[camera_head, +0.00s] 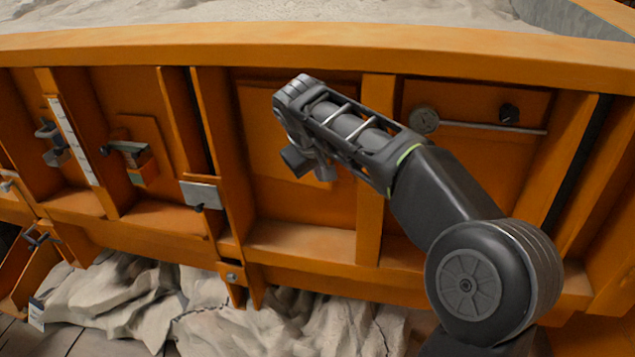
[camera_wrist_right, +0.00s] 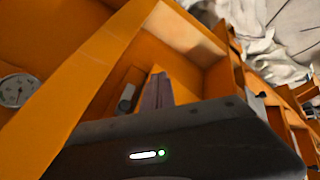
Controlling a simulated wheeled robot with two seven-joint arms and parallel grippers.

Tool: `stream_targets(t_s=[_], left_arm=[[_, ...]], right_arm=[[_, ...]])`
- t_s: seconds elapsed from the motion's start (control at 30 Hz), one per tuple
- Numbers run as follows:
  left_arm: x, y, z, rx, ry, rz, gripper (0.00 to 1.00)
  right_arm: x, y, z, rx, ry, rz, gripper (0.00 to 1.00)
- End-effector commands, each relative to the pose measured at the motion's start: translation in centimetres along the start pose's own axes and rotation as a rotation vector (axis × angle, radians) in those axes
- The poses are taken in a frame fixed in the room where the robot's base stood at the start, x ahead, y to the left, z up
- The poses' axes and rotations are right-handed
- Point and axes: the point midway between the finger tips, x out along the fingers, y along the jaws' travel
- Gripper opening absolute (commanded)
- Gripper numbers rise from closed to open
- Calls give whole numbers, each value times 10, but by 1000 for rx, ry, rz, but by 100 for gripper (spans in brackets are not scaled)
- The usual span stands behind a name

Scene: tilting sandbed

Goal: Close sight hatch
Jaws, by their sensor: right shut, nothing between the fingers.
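My right gripper (camera_head: 312,168) is in front of the orange wall's middle bay, its fingers pointing at the panel (camera_head: 265,125) there. It is shut and empty. In the right wrist view, a narrow grey-purple piece, probably the closed fingers (camera_wrist_right: 157,92), stands up beside a short dark cylinder (camera_wrist_right: 127,99) and a small orange plate edge. I cannot tell whether they touch. My arm hides part of this bay, and I cannot make out for sure which panel is the sight hatch or how far open it is. My left gripper is not in view.
An upright orange rib (camera_head: 375,100) borders the bay on the right. Beyond it are a round gauge (camera_head: 424,120) and a thin rod (camera_head: 490,127). To the left are a small latch box (camera_head: 140,165), a white scale strip (camera_head: 74,140) and a grey plate (camera_head: 201,193).

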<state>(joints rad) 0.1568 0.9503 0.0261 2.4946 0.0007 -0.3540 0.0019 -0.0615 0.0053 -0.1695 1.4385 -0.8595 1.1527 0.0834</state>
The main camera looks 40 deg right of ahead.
Motion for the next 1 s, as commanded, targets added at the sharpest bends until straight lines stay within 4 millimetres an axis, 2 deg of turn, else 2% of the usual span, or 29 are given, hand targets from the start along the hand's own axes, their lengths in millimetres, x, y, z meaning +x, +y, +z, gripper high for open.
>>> stream_targets(t_s=[0.1,0.43,0.5,0.57,0.67,0.73,0.77,0.9,1.0], left_arm=[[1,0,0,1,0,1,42],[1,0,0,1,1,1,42],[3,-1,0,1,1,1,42],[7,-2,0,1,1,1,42],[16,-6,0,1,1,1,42],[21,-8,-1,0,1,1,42],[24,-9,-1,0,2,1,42],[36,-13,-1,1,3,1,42],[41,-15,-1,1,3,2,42]], right_arm=[[-6,1,1,-1,0,0,0],[-7,0,0,-2,2,-1,0],[-8,-9,-3,-14,13,-9,0],[-7,-25,-8,-38,22,-22,0],[10,-73,-6,-110,-2,-57,0],[26,-125,0,-145,-17,-137,0],[33,-152,0,-156,-8,-186,0],[56,-298,-7,-142,129,-479,0],[59,-366,-24,-29,275,-624,0]])
